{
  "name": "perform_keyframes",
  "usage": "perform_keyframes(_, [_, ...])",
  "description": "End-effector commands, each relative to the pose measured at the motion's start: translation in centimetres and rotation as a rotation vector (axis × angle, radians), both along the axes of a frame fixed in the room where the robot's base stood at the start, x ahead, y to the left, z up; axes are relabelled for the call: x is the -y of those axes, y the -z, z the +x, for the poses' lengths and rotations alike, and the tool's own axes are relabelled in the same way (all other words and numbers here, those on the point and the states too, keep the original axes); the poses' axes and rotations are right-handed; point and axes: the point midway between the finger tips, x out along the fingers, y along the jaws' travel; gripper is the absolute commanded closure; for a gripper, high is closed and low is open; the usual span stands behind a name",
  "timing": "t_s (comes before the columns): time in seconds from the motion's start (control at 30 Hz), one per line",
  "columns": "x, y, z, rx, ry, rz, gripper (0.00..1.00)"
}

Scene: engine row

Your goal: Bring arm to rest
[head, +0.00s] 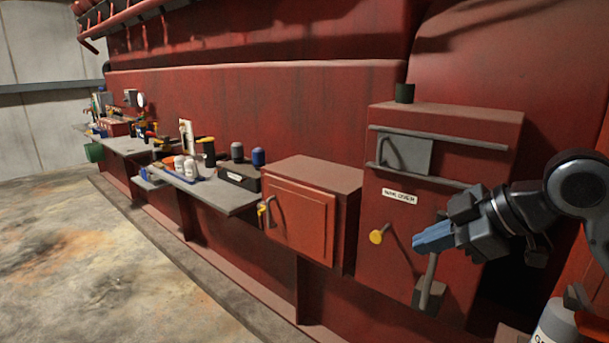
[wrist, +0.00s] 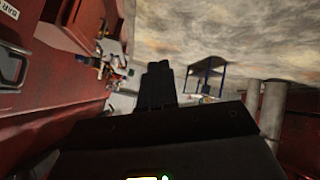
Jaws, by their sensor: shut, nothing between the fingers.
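My gripper (head: 420,241) is at the right in the head view, at the end of my dark grey arm. Its blue fingers are shut and empty. They are in front of the tall red cabinet, near a grey lever (head: 430,280); I cannot tell whether they touch it. In the wrist view my dark gripper fingers (wrist: 157,85) are together at the middle, with nothing seen between them.
The tall red cabinet (head: 440,125) has a yellow knob (head: 377,237) and a small white label. A red box with a door (head: 300,220) and shelves (head: 225,195) with bottles line the wall. Open floor (head: 90,270) lies at the left. A white bottle (head: 556,325) stands at bottom right.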

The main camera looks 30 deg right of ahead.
Motion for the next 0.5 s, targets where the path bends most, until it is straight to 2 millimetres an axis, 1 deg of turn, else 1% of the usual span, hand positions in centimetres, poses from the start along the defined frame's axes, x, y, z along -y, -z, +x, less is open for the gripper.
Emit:
perform_keyframes(0.03, [-2.1,-0.8,1.5,0.067,0.002,0.064,1.00])
perform_keyframes(0.1, [-4.3,-2.0,3.1,0.155,0.020,0.150,1.00])
perform_keyframes(0.2, [-7.0,-3.6,4.9,0.262,0.056,0.273,1.00])
perform_keyframes(0.3, [-9.3,-4.7,6.0,0.351,0.100,0.400,1.00])
perform_keyframes(0.4, [-11.2,-5.4,6.7,0.422,0.153,0.524,1.00])
perform_keyframes(0.5, [-12.8,-5.4,6.8,0.474,0.217,0.641,1.00])
